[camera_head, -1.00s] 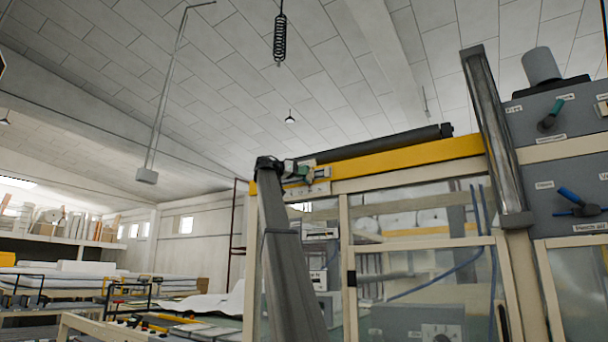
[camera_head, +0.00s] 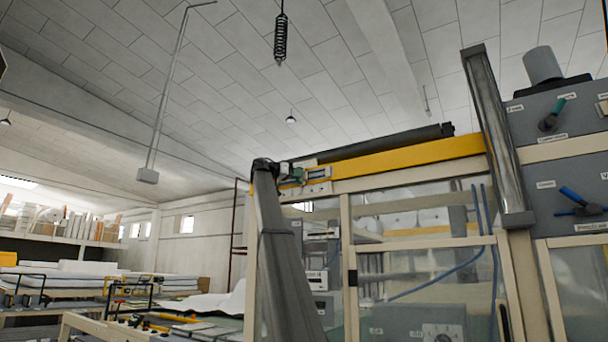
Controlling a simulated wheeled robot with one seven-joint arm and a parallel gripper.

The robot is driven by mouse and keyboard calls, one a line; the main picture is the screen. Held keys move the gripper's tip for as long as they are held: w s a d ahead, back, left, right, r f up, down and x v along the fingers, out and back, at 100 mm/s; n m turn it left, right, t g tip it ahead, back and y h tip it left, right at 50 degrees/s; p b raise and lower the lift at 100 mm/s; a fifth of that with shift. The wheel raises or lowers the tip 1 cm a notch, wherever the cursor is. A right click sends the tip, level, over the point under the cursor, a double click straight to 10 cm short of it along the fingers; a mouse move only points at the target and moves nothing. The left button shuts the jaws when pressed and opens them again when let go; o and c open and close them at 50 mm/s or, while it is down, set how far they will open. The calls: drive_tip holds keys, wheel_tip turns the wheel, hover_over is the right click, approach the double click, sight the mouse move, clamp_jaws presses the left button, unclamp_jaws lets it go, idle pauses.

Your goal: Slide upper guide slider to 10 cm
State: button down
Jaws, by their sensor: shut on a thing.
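The upper guide is a yellow rail (camera_head: 410,156) running along the top of the machine's cream frame. The upper guide slider (camera_head: 297,175), a small grey and green block, sits near the rail's left end. My gripper (camera_head: 281,171) is at the slider's left side and shut on it. My dark grey arm rises from the bottom of the view to it and hides the frame's left corner. The fingertips are small and partly hidden. Any scale marks on the rail are too small to read.
A dark roller (camera_head: 385,142) lies just behind and above the rail. A grey metal post (camera_head: 495,140) stands at the rail's right end, beside a control box (camera_head: 565,190) with levers. Clear panels fill the frame below. The space left of my arm's top is open.

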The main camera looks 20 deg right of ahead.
drive_tip(key=shift+w+a, duration=0.3)
drive_tip(key=shift+w, duration=0.15)
drive_tip(key=c, duration=1.4)
unclamp_jaws()
drive_tip(key=shift+s, duration=0.1)
drive_tip(key=a, duration=1)
drive_tip(key=shift+s+a, duration=0.4)
